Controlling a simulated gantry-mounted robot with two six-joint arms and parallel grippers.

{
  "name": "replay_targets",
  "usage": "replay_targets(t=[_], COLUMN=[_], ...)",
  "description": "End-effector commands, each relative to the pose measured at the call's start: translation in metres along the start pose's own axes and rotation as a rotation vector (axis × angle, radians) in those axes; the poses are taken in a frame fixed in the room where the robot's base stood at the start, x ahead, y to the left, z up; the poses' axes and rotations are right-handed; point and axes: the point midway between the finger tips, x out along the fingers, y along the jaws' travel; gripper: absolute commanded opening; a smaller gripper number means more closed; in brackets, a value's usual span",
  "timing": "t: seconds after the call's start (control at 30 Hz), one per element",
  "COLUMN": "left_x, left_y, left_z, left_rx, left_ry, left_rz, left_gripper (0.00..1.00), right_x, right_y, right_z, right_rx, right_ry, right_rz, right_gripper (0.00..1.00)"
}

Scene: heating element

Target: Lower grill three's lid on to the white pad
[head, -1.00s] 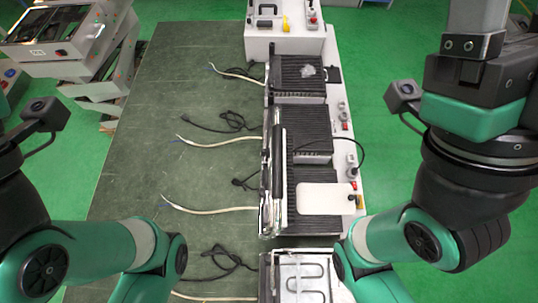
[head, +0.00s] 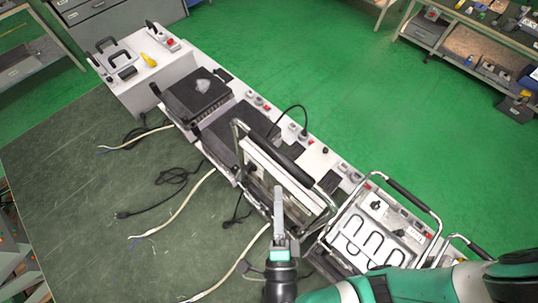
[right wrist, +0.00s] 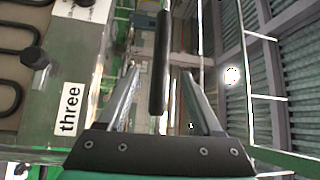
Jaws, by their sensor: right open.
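A raised lid (head: 262,150) with a chrome frame and black handle (head: 292,166) stands over the row of grills in the head view. My right gripper (head: 279,192) is open beside its lower part. In the right wrist view a black handle bar (right wrist: 160,62) shows between the spread fingers of the right gripper (right wrist: 160,78); I cannot tell whether they touch it. A label reading "three" (right wrist: 69,108) shows at left in that view, beside dark heating coils (right wrist: 12,88). The white pad is not clearly visible now. My left gripper is out of view.
An open unit with coils (head: 365,237) and chrome handles stands right of the gripper. Two dark grill plates (head: 198,93) lie farther up the row. Cables (head: 190,200) cross the dark table (head: 75,190). Green floor (head: 330,60) lies beyond.

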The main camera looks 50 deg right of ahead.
Motion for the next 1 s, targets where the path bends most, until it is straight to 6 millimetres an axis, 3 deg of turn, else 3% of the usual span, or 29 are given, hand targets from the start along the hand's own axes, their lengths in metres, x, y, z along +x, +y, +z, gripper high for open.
replay_targets(t=[0.17,0.4,0.6,0.93,1.0], left_x=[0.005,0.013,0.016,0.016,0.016], left_y=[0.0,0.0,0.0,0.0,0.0], left_z=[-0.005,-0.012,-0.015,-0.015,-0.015], left_rx=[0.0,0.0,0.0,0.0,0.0], left_ry=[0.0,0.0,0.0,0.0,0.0], left_rz=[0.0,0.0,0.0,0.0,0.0], left_gripper=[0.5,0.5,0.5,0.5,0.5], right_x=[0.023,0.077,0.108,0.115,0.115], right_y=[-0.003,-0.004,-0.003,-0.002,-0.002], right_z=[-0.001,-0.001,-0.001,0.001,0.001], right_rx=[0.002,0.003,0.004,0.006,0.006], right_ry=[0.007,0.008,0.004,0.0,0.0], right_rz=[-0.002,-0.001,-0.002,-0.003,-0.003], right_gripper=[0.67,0.67,0.67,0.67,0.58])
